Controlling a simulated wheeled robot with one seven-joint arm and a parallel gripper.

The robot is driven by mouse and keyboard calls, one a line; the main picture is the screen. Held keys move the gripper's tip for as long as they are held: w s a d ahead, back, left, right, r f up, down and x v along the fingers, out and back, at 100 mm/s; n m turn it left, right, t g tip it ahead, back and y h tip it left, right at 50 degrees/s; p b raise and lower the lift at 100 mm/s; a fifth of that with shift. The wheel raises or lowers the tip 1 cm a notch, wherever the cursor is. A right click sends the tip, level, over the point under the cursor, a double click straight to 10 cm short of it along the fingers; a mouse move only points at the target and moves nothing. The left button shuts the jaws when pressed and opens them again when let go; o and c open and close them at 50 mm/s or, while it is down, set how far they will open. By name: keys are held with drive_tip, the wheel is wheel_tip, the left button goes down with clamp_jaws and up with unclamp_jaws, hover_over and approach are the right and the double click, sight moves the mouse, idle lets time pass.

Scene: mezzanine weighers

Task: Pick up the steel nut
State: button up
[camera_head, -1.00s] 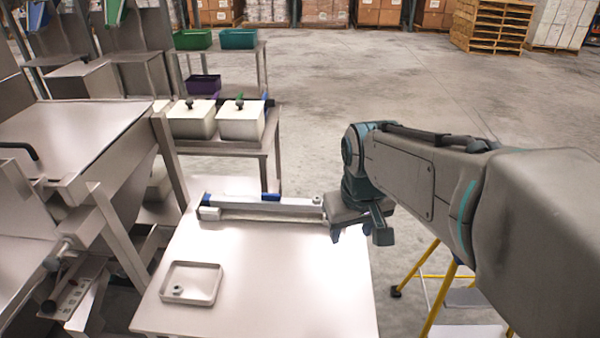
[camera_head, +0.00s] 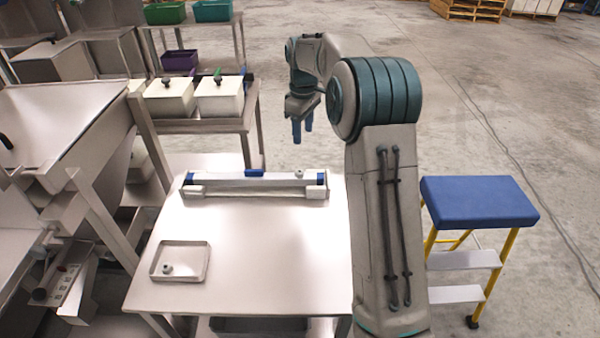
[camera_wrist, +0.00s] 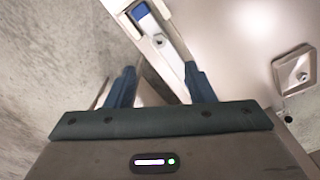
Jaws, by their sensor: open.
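A small grey nut-like piece (camera_head: 167,268) lies in the left part of a shallow metal tray (camera_head: 205,262) on the steel table; it also shows in the wrist view (camera_wrist: 303,77). A second small round grey piece (camera_head: 299,174) sits at the right end of a long metal fixture with blue parts (camera_head: 235,181), also in the wrist view (camera_wrist: 159,41). Which one is the steel nut I cannot tell for sure. My gripper (camera_head: 303,130) is open and empty, blue fingers down, beyond the table's far edge and apart from both pieces. Its fingers also show in the wrist view (camera_wrist: 160,75).
The table (camera_head: 270,250) is clear around the tray and fixture. A bench with white lidded boxes (camera_head: 220,95) stands behind left. A steel hopper (camera_head: 60,125) is at left. A blue-topped step stool (camera_head: 478,200) stands right of the table. Open floor lies behind.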

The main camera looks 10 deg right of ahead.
drive_tip(key=w+f, duration=0.1)
hover_over(300, 171)
drive_tip(key=shift+n, duration=0.3)
drive_tip(key=f, duration=0.8)
drive_tip(key=shift+d+f, duration=0.25)
drive_tip(key=shift+d, duration=0.15)
drive_tip(key=shift+a+f+p, duration=0.25)
drive_tip(key=shift+f+p, duration=0.1)
drive_tip(key=shift+f, duration=1)
drive_tip(key=shift+a+f+p, duration=0.2)
drive_tip(key=shift+f+p, duration=0.1)
drive_tip(key=shift+f, duration=1.05)
clamp_jaws()
